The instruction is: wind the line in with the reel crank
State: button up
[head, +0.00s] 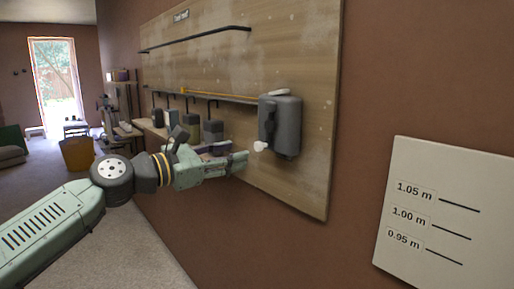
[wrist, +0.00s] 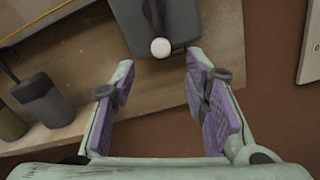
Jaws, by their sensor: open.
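The reel (head: 288,125) is a dark grey box fixed to the wooden board on the wall. Its dark crank arm (head: 268,121) runs down its front left and ends in a white knob (head: 261,146). My gripper (head: 232,158) is open and empty, just left of and slightly below the knob. In the wrist view the reel (wrist: 180,15) is at the top and the white knob (wrist: 160,48) shows ahead of my open gripper (wrist: 160,80), roughly between the finger lines and apart from them. A yellow line (head: 222,94) runs left from the reel along the board.
The wooden board (head: 300,60) carries a dark rail (head: 195,38) above and several grey hanging containers (head: 213,131) to the left, behind my gripper. A white height sign (head: 450,215) is on the wall at the right. The wall below the reel is clear.

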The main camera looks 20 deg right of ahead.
aim_at(256, 147)
jog(key=p+x, duration=0.1)
jog(key=x, duration=0.7)
jog(key=shift+d+p, duration=0.1)
jog(key=shift+p, duration=0.25)
grip_shut()
